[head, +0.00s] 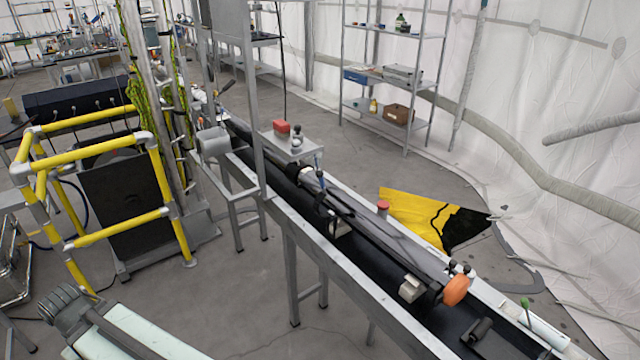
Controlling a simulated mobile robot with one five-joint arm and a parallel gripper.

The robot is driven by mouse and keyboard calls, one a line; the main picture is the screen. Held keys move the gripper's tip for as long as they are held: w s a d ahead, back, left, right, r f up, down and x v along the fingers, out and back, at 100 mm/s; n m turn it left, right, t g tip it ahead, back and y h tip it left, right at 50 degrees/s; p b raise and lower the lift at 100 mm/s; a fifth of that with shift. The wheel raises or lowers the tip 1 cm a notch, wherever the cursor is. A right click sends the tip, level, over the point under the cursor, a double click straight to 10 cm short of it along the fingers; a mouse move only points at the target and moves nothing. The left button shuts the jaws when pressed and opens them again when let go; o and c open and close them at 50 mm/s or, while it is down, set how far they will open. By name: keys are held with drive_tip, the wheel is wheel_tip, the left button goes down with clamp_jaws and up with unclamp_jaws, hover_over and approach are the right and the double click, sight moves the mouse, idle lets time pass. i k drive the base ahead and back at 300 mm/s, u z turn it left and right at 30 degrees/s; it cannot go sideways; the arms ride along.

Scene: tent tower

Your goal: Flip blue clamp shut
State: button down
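A small blue upright piece (318,160), which looks like the blue clamp's lever, stands beside the near side of a small grey shelf plate. My gripper is not in view.
The long metal trough (350,292) runs diagonally on legs. An orange knob (456,290) ends the tube. A red block (282,127) sits on the small shelf plate (290,147). A yellow tube frame (110,150) stands left. Floor (245,305) before the trough is clear.

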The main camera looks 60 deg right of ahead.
sight(320, 197)
drive_tip(key=u, duration=0.1)
drive_tip(key=i, duration=0.95)
drive_tip(key=z, duration=0.05)
